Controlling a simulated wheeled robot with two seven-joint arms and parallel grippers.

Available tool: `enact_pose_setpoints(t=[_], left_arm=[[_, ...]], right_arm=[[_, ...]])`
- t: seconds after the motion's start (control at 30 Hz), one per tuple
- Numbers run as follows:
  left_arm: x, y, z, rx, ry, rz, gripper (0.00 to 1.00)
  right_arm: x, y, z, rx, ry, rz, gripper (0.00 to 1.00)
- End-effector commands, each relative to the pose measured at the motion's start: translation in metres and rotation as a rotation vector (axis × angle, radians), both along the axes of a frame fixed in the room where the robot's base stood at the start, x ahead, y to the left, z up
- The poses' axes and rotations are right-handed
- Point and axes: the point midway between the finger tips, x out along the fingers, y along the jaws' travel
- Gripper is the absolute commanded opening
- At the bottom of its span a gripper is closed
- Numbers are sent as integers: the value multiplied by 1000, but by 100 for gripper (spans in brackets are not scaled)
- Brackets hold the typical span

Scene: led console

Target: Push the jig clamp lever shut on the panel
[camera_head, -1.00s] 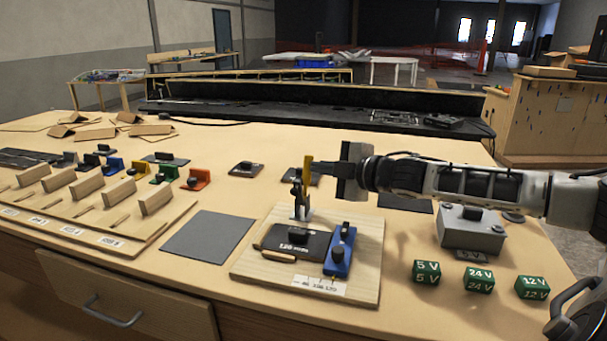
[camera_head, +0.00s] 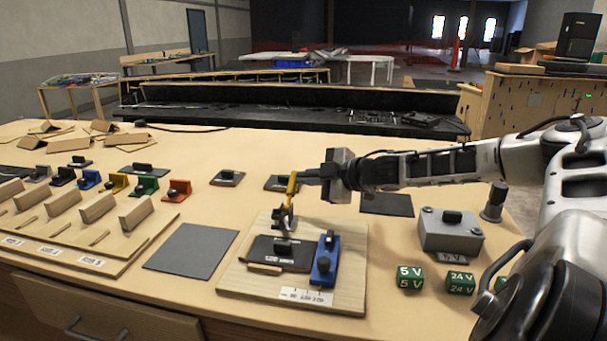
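The clamp lever (camera_head: 291,188) has a yellow handle and stands nearly upright at the back of the wooden jig board (camera_head: 345,283). Its metal clamp base (camera_head: 285,221) is behind the dark panel (camera_head: 278,253), which lies on the board. A blue block (camera_head: 325,259) with a dark knob stands at the panel's right. My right gripper (camera_head: 303,177) reaches in from the right at the height of the handle's top. Its fingers look shut, with the tips at or very near the handle; I cannot tell whether they touch. My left gripper is out of view.
A grey box (camera_head: 450,230) and green voltage blocks (camera_head: 410,279) stand right of the board. A grey mat (camera_head: 191,248) lies at its left. Farther left is a wooden rack (camera_head: 120,250) with coloured pieces behind it. My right arm covers the lower right corner.

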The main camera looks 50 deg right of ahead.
Motion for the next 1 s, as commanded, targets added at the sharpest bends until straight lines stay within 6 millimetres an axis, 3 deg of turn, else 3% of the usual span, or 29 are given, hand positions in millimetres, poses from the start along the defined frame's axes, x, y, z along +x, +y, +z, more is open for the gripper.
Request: enact_pose_setpoints(t=[0.5, 1.0], left_arm=[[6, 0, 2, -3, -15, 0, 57], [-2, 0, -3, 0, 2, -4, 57]], right_arm=[[-4, -11, -12, 4, -9, 2, 0], [-3, -12, -12, 1, -9, 1, 0]])
